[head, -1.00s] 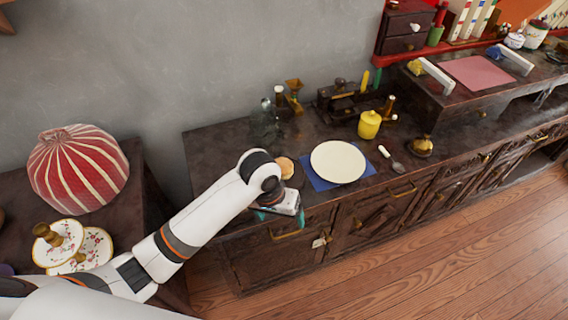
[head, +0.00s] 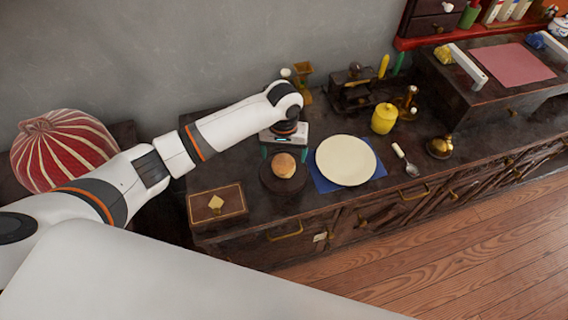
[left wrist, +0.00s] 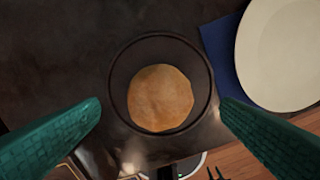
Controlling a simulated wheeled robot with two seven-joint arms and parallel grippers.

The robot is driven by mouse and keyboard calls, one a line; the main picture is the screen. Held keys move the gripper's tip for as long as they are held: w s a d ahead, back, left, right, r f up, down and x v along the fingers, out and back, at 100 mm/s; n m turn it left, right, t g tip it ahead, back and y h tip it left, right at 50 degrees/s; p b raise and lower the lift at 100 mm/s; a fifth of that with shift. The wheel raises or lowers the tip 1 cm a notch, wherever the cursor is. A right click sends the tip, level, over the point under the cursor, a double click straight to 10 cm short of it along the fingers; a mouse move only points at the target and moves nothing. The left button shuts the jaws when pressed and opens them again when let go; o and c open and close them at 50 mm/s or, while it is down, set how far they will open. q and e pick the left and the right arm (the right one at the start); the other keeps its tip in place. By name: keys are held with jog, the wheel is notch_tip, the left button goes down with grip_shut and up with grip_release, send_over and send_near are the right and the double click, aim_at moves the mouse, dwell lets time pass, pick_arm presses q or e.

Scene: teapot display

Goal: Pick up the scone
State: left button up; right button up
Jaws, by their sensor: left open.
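The scone (head: 284,165) is round and golden brown. It sits on a dark round dish (head: 268,183) on the dark wooden counter, left of the white plate. In the left wrist view the scone (left wrist: 160,98) lies inside the dish's rim (left wrist: 118,62).
A cream plate (head: 346,160) on a blue napkin (head: 322,183) lies right of the dish. A wooden box (head: 217,203) sits left of the dish.

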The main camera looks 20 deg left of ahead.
aim_at(284, 161)
pick_arm(q)
notch_tip(284, 161, down, 2)
jog(key=shift+s+f, duration=0.1)
notch_tip(284, 161, down, 2)
jog(key=shift+f, duration=0.4)
jog(key=shift+c, duration=0.5)
jog(key=c, duration=1)
pick_arm(e)
jog(key=shift+w+r, duration=0.15)
jog(key=shift+w, duration=0.9)
pick_arm(q)
jog(key=shift+r, duration=0.1)
